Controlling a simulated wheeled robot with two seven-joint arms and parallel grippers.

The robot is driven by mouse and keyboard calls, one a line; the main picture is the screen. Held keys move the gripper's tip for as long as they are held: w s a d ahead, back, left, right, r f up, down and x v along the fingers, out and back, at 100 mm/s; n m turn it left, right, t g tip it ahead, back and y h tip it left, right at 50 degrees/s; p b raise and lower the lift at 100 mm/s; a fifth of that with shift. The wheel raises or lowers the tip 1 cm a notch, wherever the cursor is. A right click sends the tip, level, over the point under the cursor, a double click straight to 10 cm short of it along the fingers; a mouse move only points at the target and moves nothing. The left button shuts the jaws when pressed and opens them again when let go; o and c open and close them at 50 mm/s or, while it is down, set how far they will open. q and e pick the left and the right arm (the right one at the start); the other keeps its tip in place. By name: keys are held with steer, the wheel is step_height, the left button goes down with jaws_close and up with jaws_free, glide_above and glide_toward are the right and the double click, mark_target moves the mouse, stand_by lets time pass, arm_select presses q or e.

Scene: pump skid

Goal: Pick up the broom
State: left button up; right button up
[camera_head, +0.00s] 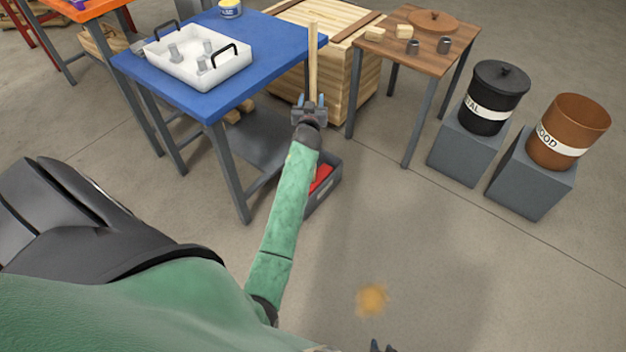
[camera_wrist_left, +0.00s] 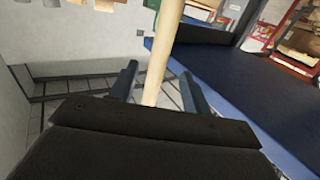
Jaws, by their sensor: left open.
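The broom's pale wooden handle (camera_head: 313,58) stands upright beside the right corner of the blue table. In the left wrist view the handle (camera_wrist_left: 163,50) rises between the two fingers. My left gripper (camera_head: 310,104) is open, with its fingers (camera_wrist_left: 158,85) on either side of the handle. A gap shows beside the handle in the wrist view, but contact is hard to judge. The broom's lower end and head are hidden behind my gripper and arm. Only dark tips of what appears to be my right gripper (camera_head: 381,346) show at the bottom edge.
The blue table (camera_head: 215,102) bears a white tray (camera_head: 160,66). A wooden crate (camera_head: 350,75) and brown table (camera_head: 385,42) stand behind. A grey bin (camera_head: 327,195) sits below my arm. Black (camera_head: 487,112) and brown (camera_head: 560,152) bins stand right. An orange-brown patch (camera_head: 372,299) lies on open floor.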

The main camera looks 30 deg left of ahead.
mark_target(313, 93)
arm_select(q)
steer(key=shift+f+x, duration=0.15)
steer(key=shift+x, duration=1.45)
steer(key=shift+f+x, duration=0.15)
steer(key=shift+x, duration=1.45)
steer(key=c, duration=1)
